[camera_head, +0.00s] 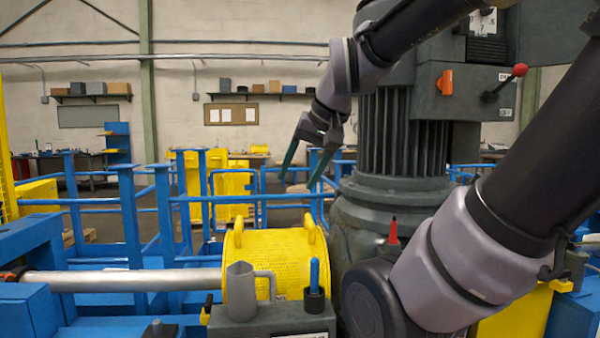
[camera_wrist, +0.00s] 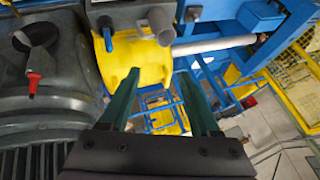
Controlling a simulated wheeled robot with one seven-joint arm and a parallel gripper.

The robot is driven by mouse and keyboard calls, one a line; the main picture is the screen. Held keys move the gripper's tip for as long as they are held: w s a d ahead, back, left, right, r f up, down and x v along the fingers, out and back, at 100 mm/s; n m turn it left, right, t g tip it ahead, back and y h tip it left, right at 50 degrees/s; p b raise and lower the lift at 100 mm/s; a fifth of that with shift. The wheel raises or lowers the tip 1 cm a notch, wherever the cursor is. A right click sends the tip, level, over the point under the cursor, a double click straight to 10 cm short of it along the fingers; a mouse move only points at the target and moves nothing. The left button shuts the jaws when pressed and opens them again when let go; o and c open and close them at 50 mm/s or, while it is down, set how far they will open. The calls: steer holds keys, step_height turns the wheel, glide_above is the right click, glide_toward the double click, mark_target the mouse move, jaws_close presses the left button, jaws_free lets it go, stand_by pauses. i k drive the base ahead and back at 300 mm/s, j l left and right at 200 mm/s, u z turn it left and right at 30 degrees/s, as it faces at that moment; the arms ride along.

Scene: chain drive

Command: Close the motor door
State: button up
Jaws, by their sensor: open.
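The grey ribbed motor (camera_head: 405,135) stands upright at the right of centre in the head view, partly behind my arm. A grey box (camera_head: 465,92) on its side carries an orange switch (camera_head: 445,83) and a lever with a red knob (camera_head: 519,70). An opening with pale parts (camera_head: 487,22) shows above the box; my arm hides much of it, and I cannot make out the door clearly. My gripper (camera_head: 296,184) is open and empty, pointing down left of the motor. In the wrist view its fingers (camera_wrist: 158,75) are apart, with the motor's ribs (camera_wrist: 35,160) at lower left.
A yellow cover (camera_head: 262,262) with handles sits over a silver shaft (camera_head: 120,281) below my gripper. A grey jug (camera_head: 241,290) and a blue-handled tool (camera_head: 314,285) stand in front. Blue railings (camera_head: 130,215) lie behind. The air left of the motor is free.

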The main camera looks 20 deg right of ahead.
mark_target(550, 35)
steer(key=k+l, duration=0.1)
steer(key=l, duration=0.3)
steer(key=l+u, duration=0.1)
steer(key=l, duration=0.35)
steer(key=k+l, duration=0.15)
steer(key=l, duration=0.25)
steer(key=k+l+u, duration=0.1)
steer(key=l, duration=0.3)
steer(key=k+l+u, duration=0.2)
steer(key=l, duration=0.75)
steer(key=k+l+u, duration=0.2)
steer(key=k+l, duration=0.15)
steer(key=l, duration=0.55)
steer(key=k+l+u, duration=0.25)
steer(key=k+l, duration=0.15)
steer(key=l, duration=0.45)
steer(key=k+l+u, duration=0.2)
steer(key=k+l, duration=0.25)
steer(key=l, duration=0.3)
steer(key=k+l+u, duration=0.2)
steer(key=k+l, duration=0.3)
steer(key=l, duration=0.2)
steer(key=k+l+u, duration=0.2)
steer(key=k+l, duration=0.3)
steer(key=l, duration=0.15)
